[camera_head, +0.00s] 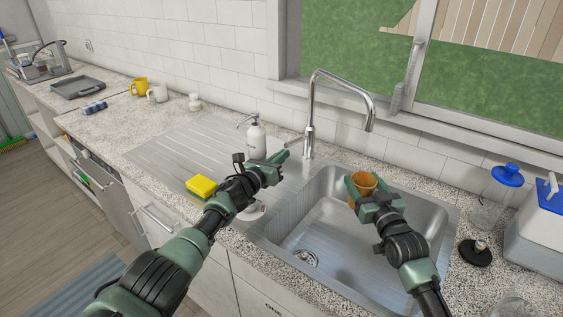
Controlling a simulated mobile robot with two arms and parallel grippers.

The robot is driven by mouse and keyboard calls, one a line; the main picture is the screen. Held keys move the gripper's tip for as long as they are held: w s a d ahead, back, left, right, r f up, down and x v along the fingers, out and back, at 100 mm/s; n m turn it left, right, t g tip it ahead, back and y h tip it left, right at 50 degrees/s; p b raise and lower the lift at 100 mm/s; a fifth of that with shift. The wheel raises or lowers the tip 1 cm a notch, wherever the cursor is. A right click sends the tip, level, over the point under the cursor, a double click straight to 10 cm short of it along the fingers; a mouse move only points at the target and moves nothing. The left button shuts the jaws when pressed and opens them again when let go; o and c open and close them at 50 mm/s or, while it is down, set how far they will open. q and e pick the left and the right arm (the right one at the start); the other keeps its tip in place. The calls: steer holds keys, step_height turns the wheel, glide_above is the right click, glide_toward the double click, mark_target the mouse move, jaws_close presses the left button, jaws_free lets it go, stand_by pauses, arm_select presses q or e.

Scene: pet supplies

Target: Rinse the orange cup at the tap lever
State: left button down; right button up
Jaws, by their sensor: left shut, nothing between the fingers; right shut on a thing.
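The orange cup (364,183) is held over the sink basin, below the end of the tap spout. My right gripper (362,190) is shut on it and hides part of its near side. The chrome tap (309,138) stands at the back edge of the sink with its spout arched to the right. No stream of water is visible from the spout. My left gripper (283,156) is shut and empty, just left of the tap base. The tap lever is small here, and I cannot tell whether the gripper touches it.
The steel sink (325,226) has an empty basin with a drain. A yellow sponge (201,187) lies on the drainboard, and a white soap dispenser (256,141) stands behind my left gripper. A blue-lidded container (538,225) and a black-based item (475,252) stand at the right.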

arm_select(q)
steer(key=shift+a, duration=0.1)
steer(key=r+v, duration=0.1)
steer(key=v, duration=0.9)
steer(key=shift+w+r, duration=0.1)
steer(key=shift+r, duration=0.05)
arm_select(e)
steer(key=shift+d, duration=0.15)
stand_by(0.8)
steer(key=shift+d, duration=0.45)
